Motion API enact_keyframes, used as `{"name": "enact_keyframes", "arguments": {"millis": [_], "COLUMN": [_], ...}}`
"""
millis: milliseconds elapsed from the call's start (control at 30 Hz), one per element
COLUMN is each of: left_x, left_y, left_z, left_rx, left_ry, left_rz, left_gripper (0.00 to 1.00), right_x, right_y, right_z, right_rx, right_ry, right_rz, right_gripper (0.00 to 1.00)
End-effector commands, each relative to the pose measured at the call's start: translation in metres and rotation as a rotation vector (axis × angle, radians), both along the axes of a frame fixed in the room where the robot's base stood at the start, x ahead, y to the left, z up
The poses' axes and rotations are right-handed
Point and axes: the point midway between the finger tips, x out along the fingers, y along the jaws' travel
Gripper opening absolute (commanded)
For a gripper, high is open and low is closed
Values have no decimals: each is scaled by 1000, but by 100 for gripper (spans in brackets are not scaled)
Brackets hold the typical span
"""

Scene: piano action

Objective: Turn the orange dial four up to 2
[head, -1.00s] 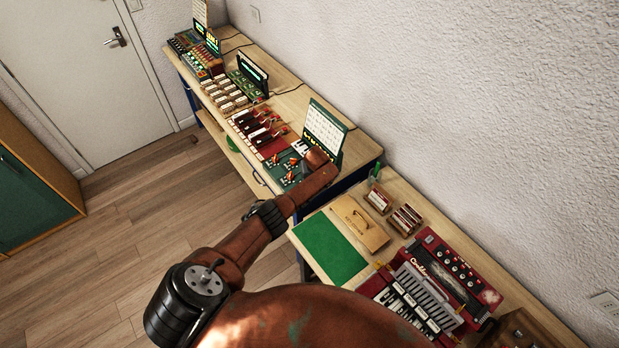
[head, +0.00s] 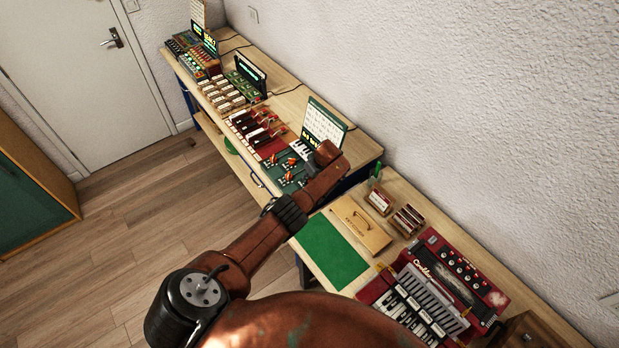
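Several small orange parts (head: 291,162) sit on a dark green panel (head: 272,172) on the long desk, just left of my arm's end. They are too small to tell whether they are dials, and I cannot make out dial four or any number 2. One brown arm of mine rises from the bottom, and its wrist hangs over the right side of this panel. Its gripper is hidden behind the wrist and forearm. The other arm and its gripper do not show.
A white-paged stand (head: 323,122) rises behind the panel near my wrist. A red panel with dark levers (head: 258,135) lies left of it. A nearer table holds a green mat (head: 331,250), a wooden case (head: 360,226) and a red accordion (head: 447,270).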

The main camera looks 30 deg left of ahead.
Motion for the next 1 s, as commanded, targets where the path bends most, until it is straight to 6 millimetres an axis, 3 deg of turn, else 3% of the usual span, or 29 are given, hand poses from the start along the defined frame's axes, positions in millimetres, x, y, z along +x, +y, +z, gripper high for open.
{"name": "enact_keyframes", "arguments": {"millis": [233,267,500,833,1000], "left_x": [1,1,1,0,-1], "left_y": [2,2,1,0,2], "left_z": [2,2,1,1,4], "left_rx": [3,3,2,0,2], "left_ry": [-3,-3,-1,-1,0], "left_rz": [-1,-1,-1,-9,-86], "left_gripper": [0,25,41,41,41], "right_x": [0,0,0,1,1], "right_y": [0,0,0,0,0], "right_z": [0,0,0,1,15], "right_rx": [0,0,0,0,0], "right_ry": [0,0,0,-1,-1], "right_rz": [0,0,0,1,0], "right_gripper": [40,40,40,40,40]}}
